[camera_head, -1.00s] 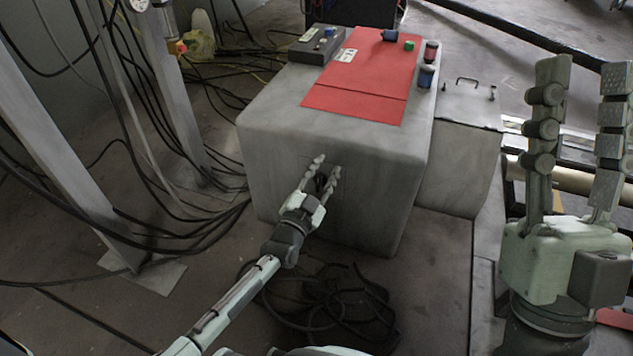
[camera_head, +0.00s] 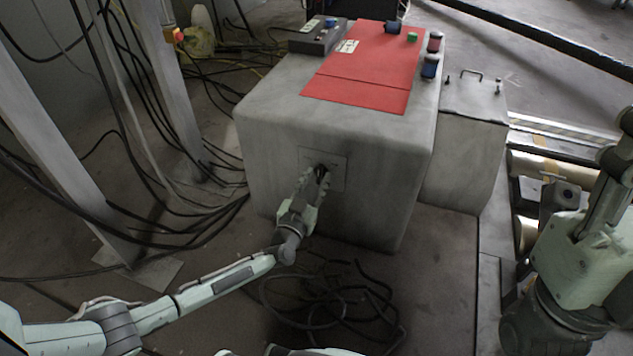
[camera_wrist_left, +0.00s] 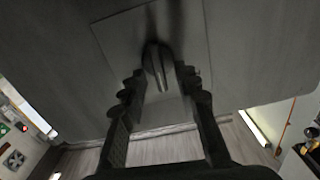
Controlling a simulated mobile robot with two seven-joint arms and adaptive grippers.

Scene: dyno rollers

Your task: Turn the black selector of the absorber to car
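The black selector (camera_wrist_left: 155,65) is a dark knob on a pale square plate (camera_wrist_left: 110,35) in the left wrist view. In the head view the plate (camera_head: 337,163) sits on the front face of the grey absorber cabinet (camera_head: 270,155). My left gripper (camera_head: 314,178) is at the plate and mostly hides the knob there. In the left wrist view its two fingers (camera_wrist_left: 162,80) are apart, one on each side of the knob's lower part; I cannot tell whether they touch it. The selector's position labels are not readable. My right gripper (camera_head: 608,175) is at the right edge, its fingers partly cut off.
The cabinet's red top panel (camera_head: 360,65) carries buttons, with a dark control box (camera_head: 322,38) beside it. A smaller grey box (camera_head: 463,145) stands right of the cabinet. Loose cables (camera_head: 330,295) lie on the floor below. A post (camera_head: 60,150) stands at the left.

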